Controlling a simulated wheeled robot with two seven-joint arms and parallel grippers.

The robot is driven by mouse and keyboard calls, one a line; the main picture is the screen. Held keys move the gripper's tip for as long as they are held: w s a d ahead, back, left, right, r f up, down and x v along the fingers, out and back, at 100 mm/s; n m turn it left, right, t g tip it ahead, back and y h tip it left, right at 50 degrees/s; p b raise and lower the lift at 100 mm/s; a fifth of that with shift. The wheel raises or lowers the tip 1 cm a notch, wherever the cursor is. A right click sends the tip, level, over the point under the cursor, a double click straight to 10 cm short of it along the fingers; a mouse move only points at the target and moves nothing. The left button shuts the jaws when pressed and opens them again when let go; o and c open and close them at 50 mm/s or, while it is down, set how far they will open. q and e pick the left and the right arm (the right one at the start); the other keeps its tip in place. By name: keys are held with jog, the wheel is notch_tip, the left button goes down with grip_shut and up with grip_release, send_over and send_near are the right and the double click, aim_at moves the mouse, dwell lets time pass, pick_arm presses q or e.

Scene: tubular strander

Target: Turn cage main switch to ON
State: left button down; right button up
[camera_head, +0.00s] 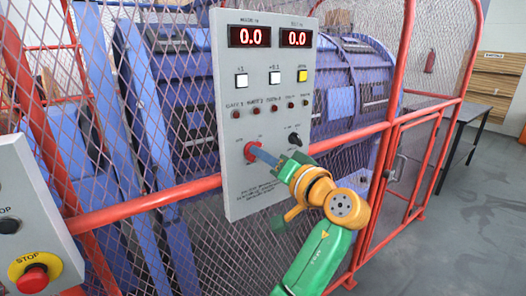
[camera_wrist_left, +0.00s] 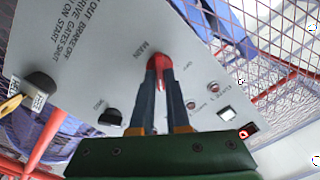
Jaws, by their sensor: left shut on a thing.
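The grey control panel (camera_head: 236,110) hangs on the cage mesh, with two red displays reading 0.0. The main switch, a red knob (camera_head: 250,151), is low on its left side. In the wrist view the red knob (camera_wrist_left: 159,61) sits by the printed word MAIN. My left gripper (camera_head: 259,154) is shut on the red knob, its two slim fingers (camera_wrist_left: 160,80) on either side of it. The fingers hide part of the knob, and I cannot tell which position it points to. My right gripper is not in view.
A black knob (camera_head: 295,139) sits right of the red knob, close to my gripper. Buttons and lamps are above. A red emergency stop (camera_head: 33,280) is on a box at lower left. Red cage rails (camera_head: 150,203) and mesh surround the blue machine. Open floor (camera_head: 470,215) lies right.

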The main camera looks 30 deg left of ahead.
pick_arm(q)
jog(key=shift+m, duration=0.5)
jog(key=c, duration=0.9)
grip_release()
jog(key=b+v, duration=0.2)
jog(key=v, duration=0.5)
